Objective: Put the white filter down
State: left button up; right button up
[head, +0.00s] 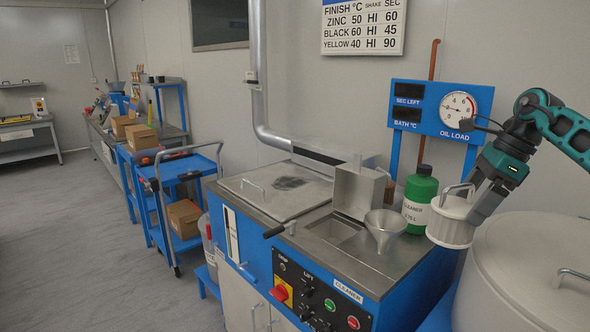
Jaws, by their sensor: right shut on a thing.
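The white filter (450,222) is a short ribbed cylinder with a metal loop handle on top. My right gripper (467,196) is shut on it at the handle and holds it up, right of the green cleaner bottle and in front of the large pale drum at the right. Its underside is hidden. My left gripper is not in view.
The blue machine has a steel top (330,237) with a metal funnel (385,228) and a green cleaner bottle (419,200). The large drum (530,265) has a lid with a handle. A blue cart (180,240) with boxes stands left; open floor lies beyond.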

jog(key=s+a+f+n+g, duration=0.4)
jog(key=s+a+f+n, duration=0.2)
jog(key=a+n, duration=0.5)
notch_tip(320, 180, down, 2)
jog(key=shift+n+h, duration=0.3)
jog(key=shift+n, duration=0.1)
jog(key=s+a+f+n+g+h, duration=0.1)
jog(key=s+a+f+n, duration=0.2)
jog(key=s+n, duration=0.2)
jog(key=s+a+f+n+g+h, duration=0.1)
jog(key=s+a+f+n+h, duration=0.1)
jog(key=s+a+f+n, duration=0.1)
jog(key=s+a+n, duration=0.1)
jog(key=s+n, duration=0.1)
jog(key=shift+s+n+h, duration=0.2)
jog(key=shift+n+h, duration=0.1)
jog(key=shift+a+f, duration=0.1)
jog(key=shift+w, duration=0.15)
